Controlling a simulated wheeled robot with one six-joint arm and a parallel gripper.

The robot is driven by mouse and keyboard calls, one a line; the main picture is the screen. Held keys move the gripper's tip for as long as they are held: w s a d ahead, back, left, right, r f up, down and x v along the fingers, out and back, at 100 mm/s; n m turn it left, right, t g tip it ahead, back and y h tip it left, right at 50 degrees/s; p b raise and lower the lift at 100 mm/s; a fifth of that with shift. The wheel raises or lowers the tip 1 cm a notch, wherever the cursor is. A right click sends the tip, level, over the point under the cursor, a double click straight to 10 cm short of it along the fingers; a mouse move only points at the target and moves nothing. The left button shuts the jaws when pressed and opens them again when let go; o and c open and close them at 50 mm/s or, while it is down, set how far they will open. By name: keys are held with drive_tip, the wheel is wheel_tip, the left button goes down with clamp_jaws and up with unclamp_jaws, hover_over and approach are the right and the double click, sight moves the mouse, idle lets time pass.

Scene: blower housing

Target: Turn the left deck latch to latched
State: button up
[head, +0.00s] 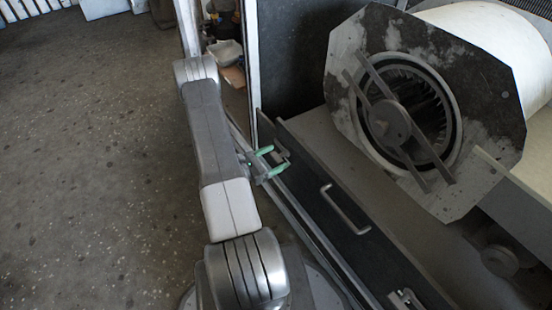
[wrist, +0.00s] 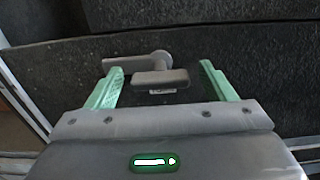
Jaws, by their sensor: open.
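The left deck latch (wrist: 160,77) is a grey lever on a dark panel, with a round pivot and a bar reaching left behind the front handle. In the wrist view the handle lies roughly level, between my gripper's (wrist: 162,68) two green fingers. The fingers are open, one on each side, with gaps to the handle. In the head view my gripper (head: 278,158) is at the dark deck panel (head: 326,215), and the latch there is small and partly hidden by the fingers. A small label (wrist: 162,91) shows below the handle.
A metal pull handle (head: 345,210) stands out from the panel to the right of my gripper. Another latch (head: 405,299) is at the lower right. The blower housing (head: 425,105) with its round inlet and crossbars stands behind the panel. Open floor (head: 90,170) lies left.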

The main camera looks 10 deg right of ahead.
drive_tip(key=shift+w+d, duration=0.2)
drive_tip(key=shift+d, duration=0.3)
drive_tip(key=shift+c, duration=0.5)
drive_tip(key=c, duration=1.3)
